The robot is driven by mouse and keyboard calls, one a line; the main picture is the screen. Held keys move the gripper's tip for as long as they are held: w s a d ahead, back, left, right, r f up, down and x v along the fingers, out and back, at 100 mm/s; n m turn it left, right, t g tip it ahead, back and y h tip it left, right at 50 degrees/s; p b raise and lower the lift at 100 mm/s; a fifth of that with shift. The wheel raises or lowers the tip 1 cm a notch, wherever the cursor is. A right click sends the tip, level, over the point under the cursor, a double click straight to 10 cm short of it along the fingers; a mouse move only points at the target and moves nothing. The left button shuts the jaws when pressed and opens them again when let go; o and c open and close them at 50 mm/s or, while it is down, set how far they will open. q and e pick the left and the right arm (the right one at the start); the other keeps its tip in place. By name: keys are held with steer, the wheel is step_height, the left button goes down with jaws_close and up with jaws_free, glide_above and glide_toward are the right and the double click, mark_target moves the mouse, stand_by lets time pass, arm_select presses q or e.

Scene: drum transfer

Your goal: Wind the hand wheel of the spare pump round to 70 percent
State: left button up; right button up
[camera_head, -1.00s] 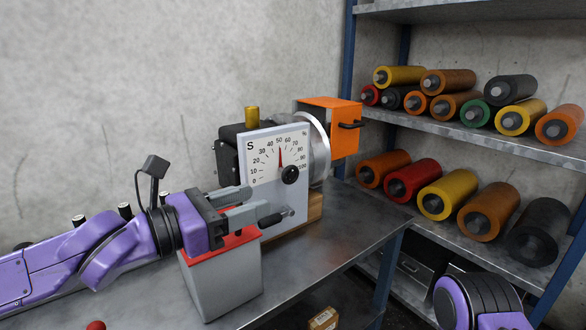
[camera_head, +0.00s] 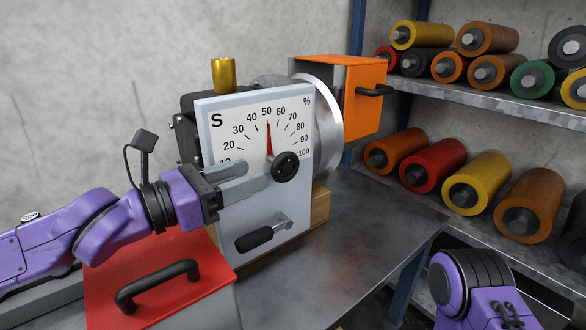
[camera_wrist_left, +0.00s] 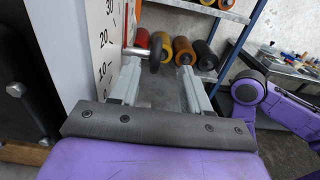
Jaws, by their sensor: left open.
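The spare pump has a white dial plate (camera_head: 216,125) marked S, with a percent scale. Its red needle (camera_head: 269,137) points at about 50. A small black hand wheel (camera_head: 286,166) sticks out on a shaft from the plate, over the needle's lower end. In the left wrist view the wheel (camera_wrist_left: 155,52) shows edge-on ahead of the fingers. My left gripper (camera_head: 257,176) is open and empty, just left of the wheel, apart from it as far as I can tell. My right gripper is out of view; only part of that arm shows.
A crank with a black grip (camera_head: 254,238) sits low on the plate, below my left fingers. A red lid with a black handle (camera_head: 158,284) lies under my left wrist. An orange box (camera_head: 362,98) stands right of the pump. The bench is clear to the right.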

mark_target(297, 170)
arm_select(q)
steer(key=shift+w+f, duration=0.2)
steer(key=shift+f, duration=0.25)
steer(key=b+x, duration=0.2)
steer(key=x, duration=0.8)
steer(key=shift+w+d+r, duration=0.1)
steer(key=shift+w+d, duration=0.15)
steer(key=shift+c, duration=0.3)
jaws_close()
steer(key=shift+r+p, duration=0.15)
steer(key=shift+p, duration=0.2)
steer(key=r+g+y+p, duration=0.1)
steer(key=g+y+p, duration=0.1)
steer(key=p, duration=1.2)
steer(key=shift+r+y, duration=0.1)
steer(key=shift+y, duration=0.2)
step_height(297, 170, down, 2)
steer(key=g+y+p, duration=0.2)
steer(key=y+p, duration=0.1)
steer(key=p, duration=1.3)
steer(key=shift+y, duration=0.3)
steer(key=shift+a+f+g+p, duration=0.1)
steer(key=shift+f+g+p, duration=0.3)
steer(key=shift+p, duration=0.1)
